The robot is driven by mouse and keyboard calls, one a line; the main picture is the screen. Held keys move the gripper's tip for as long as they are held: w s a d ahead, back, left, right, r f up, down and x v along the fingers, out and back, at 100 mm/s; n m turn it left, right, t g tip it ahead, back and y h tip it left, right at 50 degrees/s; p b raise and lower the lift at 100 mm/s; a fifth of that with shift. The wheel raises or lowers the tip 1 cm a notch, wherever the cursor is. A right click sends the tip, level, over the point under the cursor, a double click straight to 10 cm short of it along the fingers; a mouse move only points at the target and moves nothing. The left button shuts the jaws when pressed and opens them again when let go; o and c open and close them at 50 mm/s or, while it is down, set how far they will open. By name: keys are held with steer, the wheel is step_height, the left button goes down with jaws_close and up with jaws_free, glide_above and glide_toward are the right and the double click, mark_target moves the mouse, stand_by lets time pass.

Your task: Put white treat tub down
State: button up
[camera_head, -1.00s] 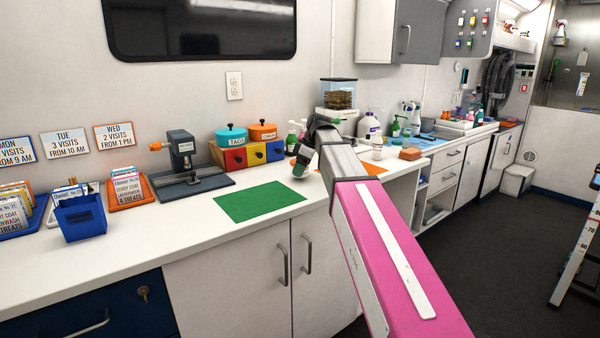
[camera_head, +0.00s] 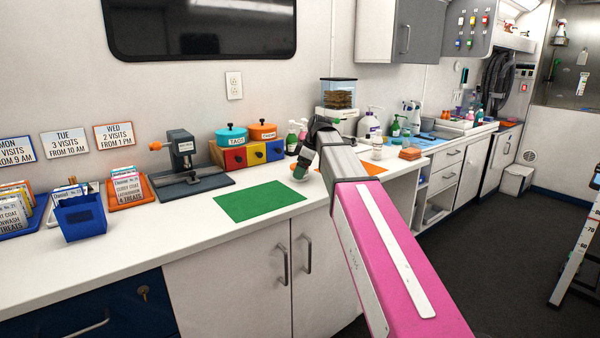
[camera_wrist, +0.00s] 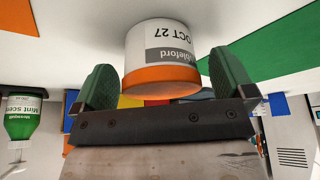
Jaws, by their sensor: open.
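The white treat tub (camera_wrist: 158,45) has an orange lid and a label reading "OCT 27". In the wrist view, which is upside down, it sits between the two green fingers of my gripper (camera_wrist: 160,88), with gaps showing at its sides. It appears to stand on the white counter between the green mat (camera_head: 259,201) and the orange mat (camera_head: 373,168). My gripper is open around the tub.
A clear food bin (camera_head: 338,93) is behind my wrist. A dark press (camera_head: 184,165) stands left. The counter in front of the green mat is clear.

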steer(key=v, duration=1.1)
steer(key=shift+s, duration=0.1)
steer(key=shift+a, duration=0.1)
